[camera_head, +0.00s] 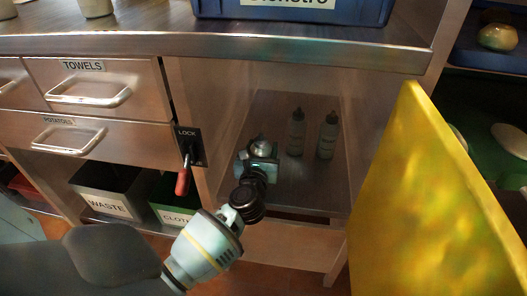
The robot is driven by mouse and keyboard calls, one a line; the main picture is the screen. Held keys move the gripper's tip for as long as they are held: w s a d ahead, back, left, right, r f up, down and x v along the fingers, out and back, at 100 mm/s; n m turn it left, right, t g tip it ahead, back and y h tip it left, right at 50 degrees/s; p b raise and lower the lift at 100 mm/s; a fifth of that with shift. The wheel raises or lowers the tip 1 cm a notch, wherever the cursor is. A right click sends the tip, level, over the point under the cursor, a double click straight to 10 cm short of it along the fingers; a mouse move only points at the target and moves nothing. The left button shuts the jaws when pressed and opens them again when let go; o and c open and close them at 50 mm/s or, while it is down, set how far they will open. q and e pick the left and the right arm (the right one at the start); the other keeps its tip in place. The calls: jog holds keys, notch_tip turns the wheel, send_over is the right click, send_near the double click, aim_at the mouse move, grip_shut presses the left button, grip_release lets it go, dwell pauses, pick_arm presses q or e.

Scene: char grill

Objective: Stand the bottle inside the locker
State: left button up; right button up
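The locker (300,105) is the open metal compartment under the counter, with its yellow door (430,200) swung out to the right. My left gripper (261,157) reaches into the locker's front left part. A bottle's pale rounded top (262,147) shows between its fingers, and the gripper appears shut on it. The gripper hides the bottle's lower part, so I cannot tell whether it touches the locker floor. Two grey bottles, one on the left (296,133) and one on the right (328,137), stand upright farther back. My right gripper is not in view.
A red-handled lock lever (184,172) is on the panel left of the locker. A waste bin (110,192) and a green cloth bin (172,205) stand below the drawers. A blue crate (300,14) sits on the counter above. Locker floor right of the gripper is clear.

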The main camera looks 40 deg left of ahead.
pick_arm(q)
jog(key=shift+r, duration=0.2)
jog(key=shift+f, duration=0.15)
jog(key=o, duration=1.2)
jog(key=p+v, duration=0.2)
jog(key=v, duration=1)
jog(key=shift+s, duration=0.1)
